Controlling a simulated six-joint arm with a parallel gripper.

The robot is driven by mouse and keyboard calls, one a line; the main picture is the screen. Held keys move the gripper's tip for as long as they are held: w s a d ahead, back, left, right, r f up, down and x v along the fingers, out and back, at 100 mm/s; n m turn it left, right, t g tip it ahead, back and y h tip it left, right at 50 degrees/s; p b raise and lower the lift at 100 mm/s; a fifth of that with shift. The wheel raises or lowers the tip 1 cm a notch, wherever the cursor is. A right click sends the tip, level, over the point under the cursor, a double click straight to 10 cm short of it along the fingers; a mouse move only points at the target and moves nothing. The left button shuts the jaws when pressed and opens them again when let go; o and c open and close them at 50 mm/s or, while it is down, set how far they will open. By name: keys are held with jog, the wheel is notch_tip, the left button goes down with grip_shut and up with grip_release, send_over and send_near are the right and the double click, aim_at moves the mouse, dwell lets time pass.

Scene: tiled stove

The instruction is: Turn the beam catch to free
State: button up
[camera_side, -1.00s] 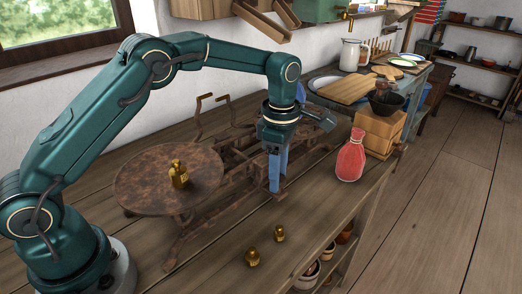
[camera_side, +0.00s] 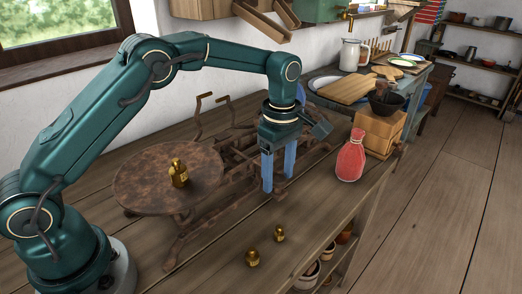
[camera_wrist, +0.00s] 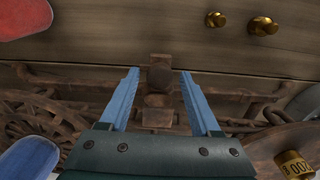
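A rusty iron balance scale (camera_side: 180,235) with a round platter (camera_side: 140,185) stands on the wooden bench. Its beam runs crosswise in the wrist view (camera_wrist: 75,75). A small dark block (camera_wrist: 160,77) on the beam, possibly the catch, sits between my finger lines; I cannot tell its setting. My gripper (camera_side: 279,182) points down over the scale's right part with its blue fingers apart. In the wrist view my gripper (camera_wrist: 159,74) is open with nothing clearly held. Whether the fingers touch the block cannot be told.
A brass weight (camera_side: 179,173) stands on the platter. Two smaller brass weights (camera_side: 252,258) (camera_side: 279,233) stand on the bench in front. A red pouch (camera_side: 350,158) and wooden box (camera_side: 380,130) are to the right. Two hooked rods (camera_side: 197,115) rise behind the platter.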

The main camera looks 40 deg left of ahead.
aim_at(278, 178)
dwell(0.3)
jog(key=shift+r, duration=2.55)
jog(key=shift+f, duration=0.15)
notch_tip(278, 178, down, 5)
jog(key=shift+f, duration=0.1)
jog(key=n, duration=0.4)
